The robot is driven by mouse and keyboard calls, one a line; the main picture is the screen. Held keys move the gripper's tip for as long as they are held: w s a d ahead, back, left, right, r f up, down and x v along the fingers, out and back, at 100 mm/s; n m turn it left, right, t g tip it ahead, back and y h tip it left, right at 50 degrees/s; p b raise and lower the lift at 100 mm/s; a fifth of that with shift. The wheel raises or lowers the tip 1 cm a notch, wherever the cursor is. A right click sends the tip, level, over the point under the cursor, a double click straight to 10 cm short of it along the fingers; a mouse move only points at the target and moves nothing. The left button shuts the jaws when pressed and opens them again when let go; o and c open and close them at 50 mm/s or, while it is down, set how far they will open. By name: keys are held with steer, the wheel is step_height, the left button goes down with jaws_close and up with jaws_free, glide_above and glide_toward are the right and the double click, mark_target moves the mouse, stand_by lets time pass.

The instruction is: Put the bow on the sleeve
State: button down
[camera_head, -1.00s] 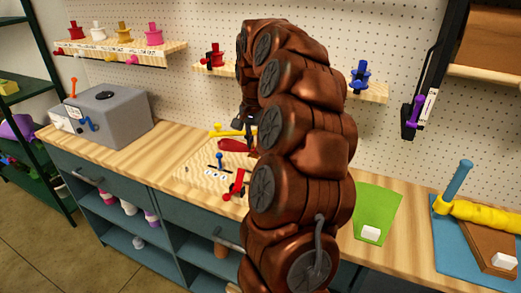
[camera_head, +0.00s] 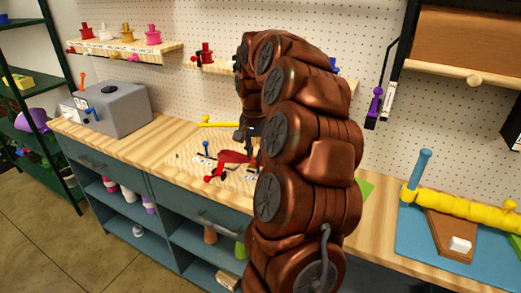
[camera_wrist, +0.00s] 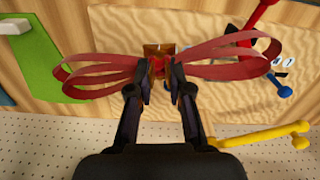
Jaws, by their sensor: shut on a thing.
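A red bow with looped ribbon on both sides (camera_wrist: 235,62) is in my gripper (camera_wrist: 160,82), whose two fingers close on its middle from either side. In the head view the bow (camera_head: 233,157) shows as a red patch beside my arm, over the wooden board. A flat green tapered piece (camera_head: 366,187) is mostly hidden behind my arm; it shows at the left in the wrist view (camera_wrist: 75,60). A flat brown tapered piece (camera_head: 450,235) lies on the blue mat at the right. I cannot tell which piece is the sleeve.
A wooden board (camera_head: 185,160) holds red, blue and yellow handled pieces. A grey box (camera_head: 115,110) stands at the counter's left. A yellow roll (camera_head: 460,208) and a blue post (camera_head: 418,175) are on the blue mat (camera_head: 410,250). Shelves line the pegboard.

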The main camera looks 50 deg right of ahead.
steer(key=w+a+f+n, duration=0.4)
steer(key=a+f, duration=0.1)
steer(key=a, duration=0.5)
steer(key=w+a+f+n, duration=0.4)
steer(key=a+f+n, duration=0.1)
steer(key=a, duration=0.5)
steer(key=w+a+f+n, duration=0.4)
steer(key=a+f, duration=0.2)
steer(key=a, duration=0.4)
steer(key=shift+w+a, duration=0.25)
steer(key=shift+a, duration=0.05)
